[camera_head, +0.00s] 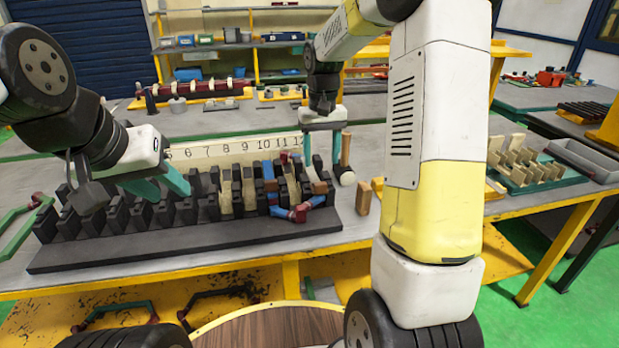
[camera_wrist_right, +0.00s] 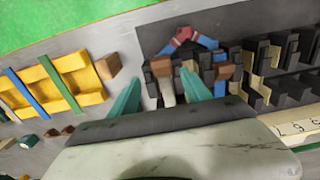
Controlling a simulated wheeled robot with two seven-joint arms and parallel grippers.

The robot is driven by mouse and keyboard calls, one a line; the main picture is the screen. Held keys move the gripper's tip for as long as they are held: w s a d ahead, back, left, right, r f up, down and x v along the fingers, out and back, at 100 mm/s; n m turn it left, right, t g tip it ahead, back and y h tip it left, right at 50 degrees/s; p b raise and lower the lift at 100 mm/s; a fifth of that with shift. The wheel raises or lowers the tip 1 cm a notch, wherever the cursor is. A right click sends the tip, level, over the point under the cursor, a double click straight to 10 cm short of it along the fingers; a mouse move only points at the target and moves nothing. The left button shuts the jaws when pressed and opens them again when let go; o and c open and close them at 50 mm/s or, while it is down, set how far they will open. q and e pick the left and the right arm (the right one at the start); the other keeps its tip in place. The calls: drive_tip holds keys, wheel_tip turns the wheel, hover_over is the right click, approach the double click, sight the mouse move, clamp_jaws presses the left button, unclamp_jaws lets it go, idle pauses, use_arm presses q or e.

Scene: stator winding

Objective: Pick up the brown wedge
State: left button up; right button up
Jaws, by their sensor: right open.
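A small brown block (camera_head: 363,196) stands on the grey table just right of the slotted rack; it also shows in the right wrist view (camera_wrist_right: 108,66). I cannot tell which is the wedge. My right gripper (camera_head: 321,160) is open above the rack's right end. In the wrist view its teal fingers (camera_wrist_right: 166,83) are apart, with a brown-topped pale piece (camera_wrist_right: 161,67) between or below them. My left gripper (camera_head: 165,186) is open over the rack's left half.
The dark rack (camera_head: 170,248) holds several black and cream pieces. A red-and-blue angled part (camera_head: 298,213) lies at its front right. A numbered board (camera_head: 235,148) stands behind. A brown upright handle (camera_head: 346,148) is close beside my right gripper. A green tray (camera_head: 545,180) sits further right.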

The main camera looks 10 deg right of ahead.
sight(320, 183)
wheel_tip(320, 183, down, 7)
drive_tip(key=shift+s+f, duration=0.1)
drive_tip(key=shift+f, duration=0.1)
idle(0.3)
clamp_jaws()
